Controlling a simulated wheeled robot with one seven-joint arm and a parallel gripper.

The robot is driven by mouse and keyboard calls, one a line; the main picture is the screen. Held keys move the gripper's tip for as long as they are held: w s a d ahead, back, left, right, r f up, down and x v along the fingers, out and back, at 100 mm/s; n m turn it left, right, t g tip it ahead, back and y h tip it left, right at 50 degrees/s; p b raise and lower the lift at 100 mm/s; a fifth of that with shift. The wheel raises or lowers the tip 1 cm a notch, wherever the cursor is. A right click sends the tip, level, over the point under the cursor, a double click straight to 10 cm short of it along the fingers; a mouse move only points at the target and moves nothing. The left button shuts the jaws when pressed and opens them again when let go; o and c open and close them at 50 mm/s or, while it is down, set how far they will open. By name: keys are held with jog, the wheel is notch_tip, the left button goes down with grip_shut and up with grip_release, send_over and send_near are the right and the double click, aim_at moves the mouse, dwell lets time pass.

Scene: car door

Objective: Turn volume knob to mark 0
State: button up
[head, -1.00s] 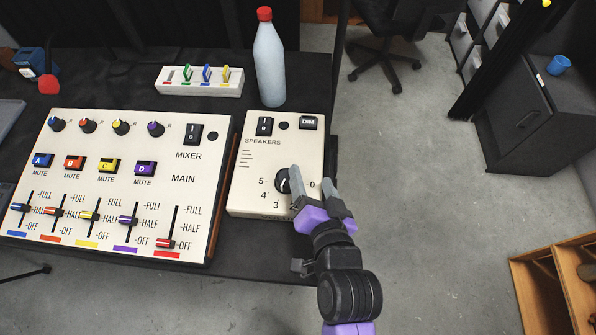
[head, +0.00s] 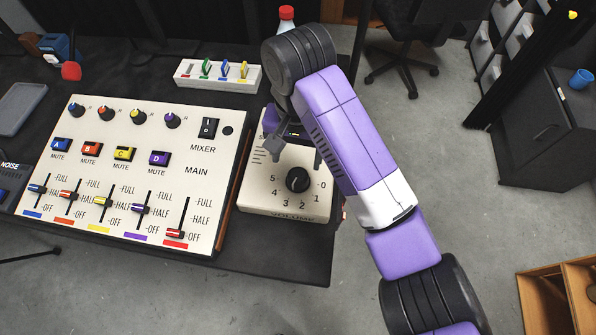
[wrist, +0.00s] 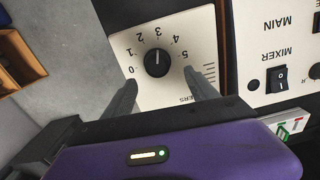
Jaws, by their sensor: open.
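The round black volume knob (head: 298,179) is on the front part of the cream speaker box (head: 258,196), inside an arc of numbers from 0 to 5. In the wrist view, the knob (wrist: 157,63) has a small white mark that seems to face up, toward 2 or 3; the exact reading is unclear. My gripper (head: 296,156) is open above the box, with its fingers beyond the knob in the head view. In the wrist view, the fingers (wrist: 161,78) are spread on either side below the knob, apart from it. My arm hides the box's upper part in the head view.
The mixer panel (head: 120,185) with knobs, buttons and sliders is close on the left. A small switch strip (head: 190,81) and a red-capped bottle (head: 286,14) are behind. The table's right edge is close to the speaker box, with open floor beyond.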

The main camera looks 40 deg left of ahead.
aim_at(298, 175)
jog(key=shift+d+f, duration=0.15)
jog(key=shift+d, duration=0.05)
notch_tip(298, 175, down, 7)
jog(key=shift+f, duration=0.15)
jog(key=c, duration=1.4)
jog(key=shift+o, duration=0.2)
